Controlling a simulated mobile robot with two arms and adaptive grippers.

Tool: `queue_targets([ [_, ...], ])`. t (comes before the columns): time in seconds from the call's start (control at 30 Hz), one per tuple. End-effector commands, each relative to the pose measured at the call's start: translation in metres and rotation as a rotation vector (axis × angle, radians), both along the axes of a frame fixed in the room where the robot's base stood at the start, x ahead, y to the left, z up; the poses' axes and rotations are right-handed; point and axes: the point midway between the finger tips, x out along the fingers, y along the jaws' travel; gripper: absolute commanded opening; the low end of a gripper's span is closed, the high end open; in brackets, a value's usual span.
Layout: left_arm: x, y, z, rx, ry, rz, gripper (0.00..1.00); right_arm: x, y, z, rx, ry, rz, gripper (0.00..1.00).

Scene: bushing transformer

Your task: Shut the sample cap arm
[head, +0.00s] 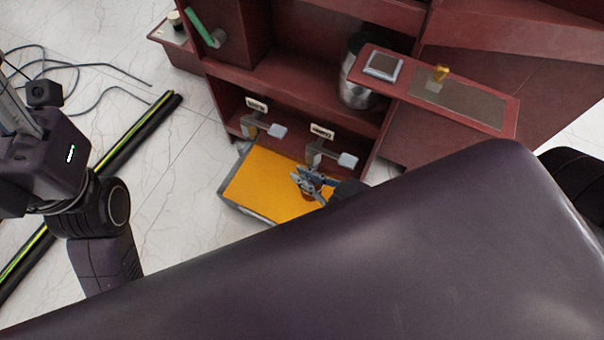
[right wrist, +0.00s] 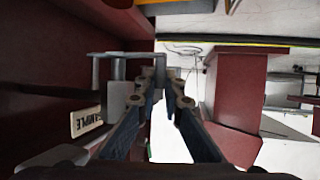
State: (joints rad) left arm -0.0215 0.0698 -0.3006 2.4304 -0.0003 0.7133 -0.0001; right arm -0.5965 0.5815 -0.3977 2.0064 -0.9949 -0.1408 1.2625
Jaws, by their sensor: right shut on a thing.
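The sample cap arm (head: 325,152) is a grey arm below the right-hand label (head: 321,132) on the red cabinet, with a pale block (head: 347,160) at one end. My right gripper (head: 302,177) is just in front of it, above the orange tray. In the right wrist view its fingers (right wrist: 160,78) come together on a small grey part, apparently the sample cap arm; the fingers hide most of it. A grey bar (right wrist: 112,55) runs beside the fingertips, and the SAMPLE label (right wrist: 87,122) is to the left. My left gripper is at most partly visible at the left edge; its fingers cannot be made out.
A similar grey arm (head: 252,122) with its own label is to the left. The orange-floored tray (head: 258,185) lies below. A red shelf panel (head: 490,112) juts out above on the right, near a metal cylinder (head: 352,90). A black-and-yellow bar (head: 140,135) lies on the floor.

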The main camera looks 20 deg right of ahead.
Motion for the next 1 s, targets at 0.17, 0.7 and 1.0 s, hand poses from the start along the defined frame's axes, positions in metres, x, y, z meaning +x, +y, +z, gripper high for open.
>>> queue_targets([
  [0.17,0.0,0.0,0.0002,0.0,0.0,0.0,0.52,-0.0003,-0.0007,-0.0004,-0.002,0.001,-0.002,0.12],
  [0.7,-0.0003,0.0012,-0.0002,-0.004,0.002,0.001,0.52,0.0001,-0.0007,-0.0005,-0.002,0.0,-0.001,0.26],
  [1.0,-0.0001,0.0005,0.0037,-0.002,0.002,0.0,0.52,0.004,0.0036,0.0013,-0.004,-0.002,0.006,0.26],
])
